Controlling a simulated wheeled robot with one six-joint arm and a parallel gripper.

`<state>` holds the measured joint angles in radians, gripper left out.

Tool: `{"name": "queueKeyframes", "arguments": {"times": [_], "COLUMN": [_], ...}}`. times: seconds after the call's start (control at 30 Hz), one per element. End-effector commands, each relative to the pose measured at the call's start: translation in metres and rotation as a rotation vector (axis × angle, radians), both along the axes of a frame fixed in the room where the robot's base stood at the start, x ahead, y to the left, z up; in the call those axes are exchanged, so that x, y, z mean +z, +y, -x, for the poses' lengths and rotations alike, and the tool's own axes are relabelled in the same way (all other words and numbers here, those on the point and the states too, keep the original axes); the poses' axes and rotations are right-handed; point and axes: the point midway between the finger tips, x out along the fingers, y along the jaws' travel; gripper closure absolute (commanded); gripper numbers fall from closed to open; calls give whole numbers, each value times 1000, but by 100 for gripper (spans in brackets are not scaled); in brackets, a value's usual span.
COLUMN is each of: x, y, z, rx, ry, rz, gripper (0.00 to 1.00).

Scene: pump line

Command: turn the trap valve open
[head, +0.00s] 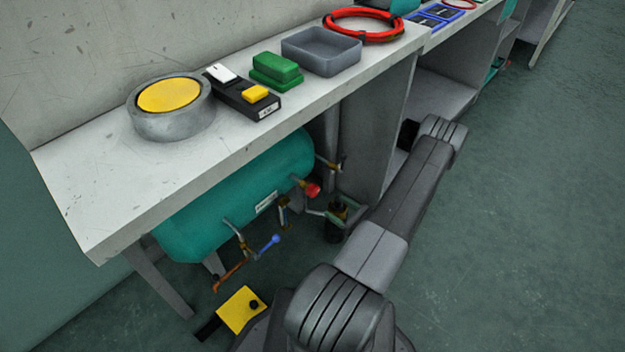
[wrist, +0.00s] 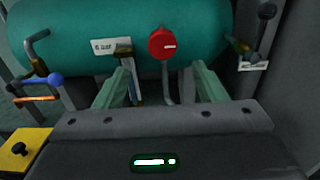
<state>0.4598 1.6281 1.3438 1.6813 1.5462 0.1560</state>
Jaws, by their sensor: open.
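Under the bench lies a teal tank (head: 240,205) with several fittings; it also fills the top of the wrist view (wrist: 90,20). A blue-tipped lever (head: 270,243) is on the lower-left pipework, left of my gripper in the wrist view (wrist: 55,79). A red round knob (head: 313,190) faces me in the wrist view (wrist: 162,43). A black-knobbed lever (wrist: 266,12) with a white tag stands at the right. I cannot tell which fitting is the trap valve. My gripper (wrist: 160,85) is open and empty, with a hanging dark brass lever (wrist: 134,75) seen between its fingers.
A yellow box with a black knob (head: 241,310) stands on the floor. The bench (head: 110,190) above the tank carries a yellow-topped round piece (head: 168,95), a green block (head: 275,70) and a grey tray (head: 320,50). A grey panel (head: 375,130) closes the right side.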

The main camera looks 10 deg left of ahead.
Motion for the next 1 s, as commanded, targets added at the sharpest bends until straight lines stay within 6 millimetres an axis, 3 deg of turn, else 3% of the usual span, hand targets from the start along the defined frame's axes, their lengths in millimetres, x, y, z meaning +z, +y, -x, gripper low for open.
{"name": "queueKeyframes", "arguments": {"times": [0.23, 0.7, 1.0], "x": [-4, -4, -3], "y": [12, 89, 113], "z": [-9, -59, -75], "rx": [-11, -9, -12], "ry": [9, 5, 8], "rz": [-14, -12, -12], "gripper": [36, 36, 36]}}
